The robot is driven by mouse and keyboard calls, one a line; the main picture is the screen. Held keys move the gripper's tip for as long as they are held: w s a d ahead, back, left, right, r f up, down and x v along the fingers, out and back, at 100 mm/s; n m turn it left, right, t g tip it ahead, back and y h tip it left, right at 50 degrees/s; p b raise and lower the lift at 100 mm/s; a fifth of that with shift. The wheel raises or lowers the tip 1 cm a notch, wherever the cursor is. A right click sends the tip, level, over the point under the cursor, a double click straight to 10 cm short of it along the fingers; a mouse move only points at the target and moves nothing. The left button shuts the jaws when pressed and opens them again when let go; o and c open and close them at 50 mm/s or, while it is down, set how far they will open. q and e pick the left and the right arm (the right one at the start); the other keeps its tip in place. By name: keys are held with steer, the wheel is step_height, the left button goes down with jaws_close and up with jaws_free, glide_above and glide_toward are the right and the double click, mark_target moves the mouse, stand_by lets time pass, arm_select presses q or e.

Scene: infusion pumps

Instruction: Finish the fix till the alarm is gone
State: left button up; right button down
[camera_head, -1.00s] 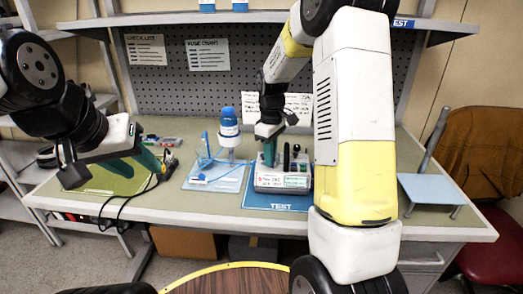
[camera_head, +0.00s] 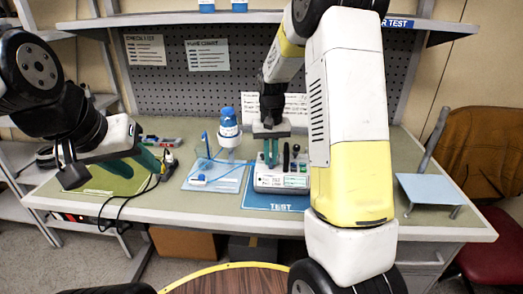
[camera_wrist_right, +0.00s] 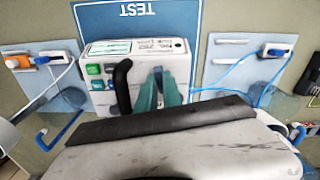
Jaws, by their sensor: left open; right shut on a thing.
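The white infusion pump (camera_head: 282,183) stands on the blue TEST mat (camera_head: 278,208). In the right wrist view the pump (camera_wrist_right: 140,50) shows a pale green screen, a small green dot, coloured buttons and an upright black handle (camera_wrist_right: 122,85). My right gripper (camera_head: 271,160) points down at the pump's top. In the wrist view its teal fingers (camera_wrist_right: 160,92) are close together on a slim dark part beside the handle, mostly hidden between them. My left gripper (camera_head: 112,170) is open and empty above the green mat (camera_head: 105,183) at the left.
A blue-capped bottle (camera_head: 228,128) and blue tubing stand on a pale tray (camera_head: 217,180) left of the pump. A black cable (camera_head: 135,205) hangs over the bench's front edge near my left gripper. A small grey-blue stand (camera_head: 430,190) is at the right.

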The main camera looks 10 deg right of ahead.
mark_target(271, 160)
steer(key=shift+m, duration=1.1)
steer(key=c, duration=1.5)
jaws_free()
steer(key=shift+r, duration=0.1)
step_height(271, 160, up, 7)
steer(key=shift+r, duration=0.35)
